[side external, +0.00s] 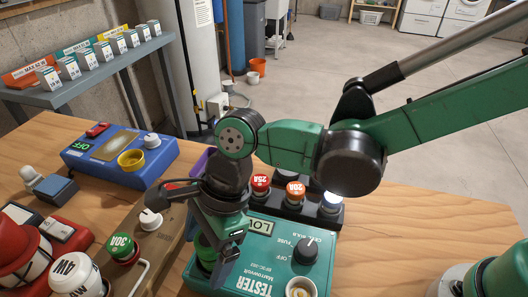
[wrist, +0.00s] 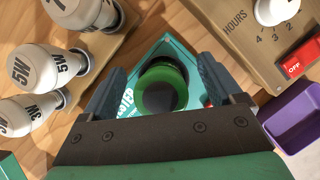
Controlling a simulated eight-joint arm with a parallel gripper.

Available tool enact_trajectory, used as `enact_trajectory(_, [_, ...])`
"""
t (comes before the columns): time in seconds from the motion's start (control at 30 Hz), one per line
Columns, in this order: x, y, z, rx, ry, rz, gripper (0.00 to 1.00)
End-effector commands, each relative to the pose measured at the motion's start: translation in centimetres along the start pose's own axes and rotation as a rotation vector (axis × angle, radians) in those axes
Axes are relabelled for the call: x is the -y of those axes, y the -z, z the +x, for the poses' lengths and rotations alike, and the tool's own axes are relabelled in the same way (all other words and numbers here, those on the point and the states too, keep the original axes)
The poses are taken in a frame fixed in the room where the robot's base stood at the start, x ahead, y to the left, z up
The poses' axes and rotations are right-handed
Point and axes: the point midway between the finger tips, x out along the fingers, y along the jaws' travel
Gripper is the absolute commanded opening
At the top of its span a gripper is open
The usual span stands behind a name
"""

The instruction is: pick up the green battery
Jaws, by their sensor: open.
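A green cylinder with a dark round end, seemingly the green battery (wrist: 163,88), is between the two fingers of my gripper (wrist: 160,92) in the wrist view. It appears at the teal tester's edge. In the side view the green cylinder (side external: 206,250) shows partly behind my gripper (side external: 212,240), which is low over the tester's left side. My fingers are open, one on each side of the cylinder. I cannot tell whether they touch it. Its lower part is hidden.
The teal tester (side external: 262,262) has a black knob. Fuses marked 25A (side external: 261,183) and 20A (side external: 295,189) stand behind it. A green 30A fuse (side external: 122,247) and a white 4W bulb (side external: 76,275) are left. A blue device (side external: 118,155) is farther back. The table's right side is bare.

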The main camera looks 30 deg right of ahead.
Motion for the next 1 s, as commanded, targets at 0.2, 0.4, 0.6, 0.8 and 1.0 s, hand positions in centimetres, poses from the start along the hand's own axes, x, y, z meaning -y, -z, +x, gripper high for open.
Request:
enact_trajectory(0.2, [0.0, 0.0, 0.0, 0.000, 0.000, 0.000, 0.75])
enact_trajectory(0.4, [0.0, 0.0, 0.0, 0.000, 0.000, 0.000, 0.18])
enact_trajectory(0.6, [0.0, 0.0, 0.0, 0.000, 0.000, 0.000, 0.00])
enact_trajectory(0.8, [0.0, -0.1, -0.2, 0.000, 0.000, -0.001, 0.00])
enact_trajectory(1.0, [0.0, -0.6, -1.5, 0.000, 0.000, -0.001, 0.00])
